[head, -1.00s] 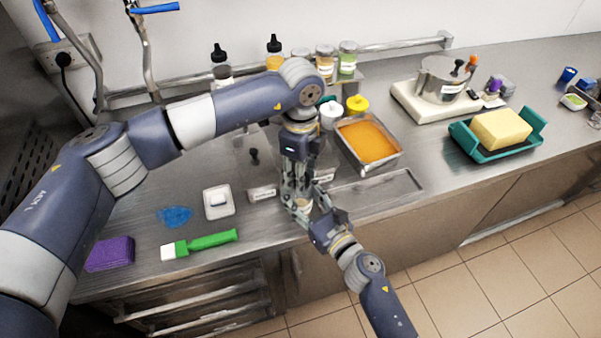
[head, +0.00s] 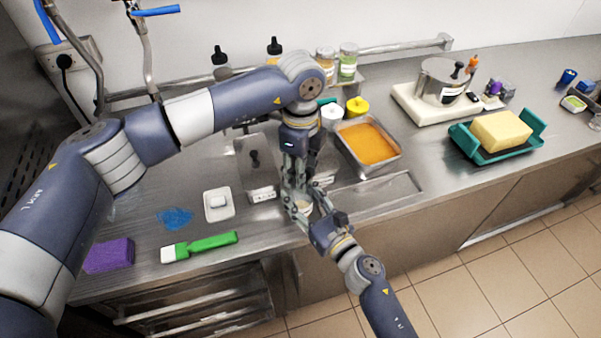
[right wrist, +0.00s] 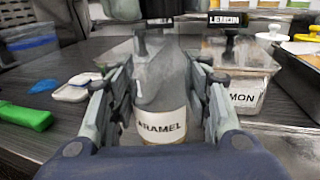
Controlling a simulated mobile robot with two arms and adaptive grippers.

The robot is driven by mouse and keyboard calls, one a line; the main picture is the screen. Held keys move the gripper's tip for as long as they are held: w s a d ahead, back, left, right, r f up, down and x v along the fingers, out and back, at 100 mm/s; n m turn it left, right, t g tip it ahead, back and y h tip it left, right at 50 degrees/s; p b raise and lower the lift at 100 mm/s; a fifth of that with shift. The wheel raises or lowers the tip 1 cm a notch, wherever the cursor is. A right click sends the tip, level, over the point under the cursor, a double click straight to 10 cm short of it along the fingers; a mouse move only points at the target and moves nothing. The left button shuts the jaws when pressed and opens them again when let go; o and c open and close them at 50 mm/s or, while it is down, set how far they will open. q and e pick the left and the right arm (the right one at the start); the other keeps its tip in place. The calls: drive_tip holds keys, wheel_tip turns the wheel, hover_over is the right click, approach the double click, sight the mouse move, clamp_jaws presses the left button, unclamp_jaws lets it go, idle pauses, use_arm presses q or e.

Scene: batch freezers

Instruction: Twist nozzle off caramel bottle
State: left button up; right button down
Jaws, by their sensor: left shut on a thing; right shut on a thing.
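The caramel bottle (right wrist: 162,95) stands upright in the right wrist view, with a cream label reading "ARAMEL" near its base. My right gripper (right wrist: 160,112) is shut around its body, one finger on each side. In the head view my right gripper (head: 311,200) reaches in from the lower right at the counter's front edge, and little of the bottle (head: 305,208) shows. My left gripper (head: 296,184) points down from above and is shut at the bottle's top. The nozzle is hidden by the left fingers.
A lemon-labelled container (right wrist: 240,92) stands just right of the bottle. An orange-filled metal pan (head: 368,142) is behind to the right. A green brush (head: 208,243), white dish (head: 218,205) and purple sponge (head: 108,255) lie to the left.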

use_arm(q)
drive_tip(key=shift+r, duration=0.3)
drive_tip(key=shift+r, duration=2)
use_arm(e)
drive_tip(key=c, duration=0.7)
unclamp_jaws()
drive_tip(key=shift+c, duration=0.2)
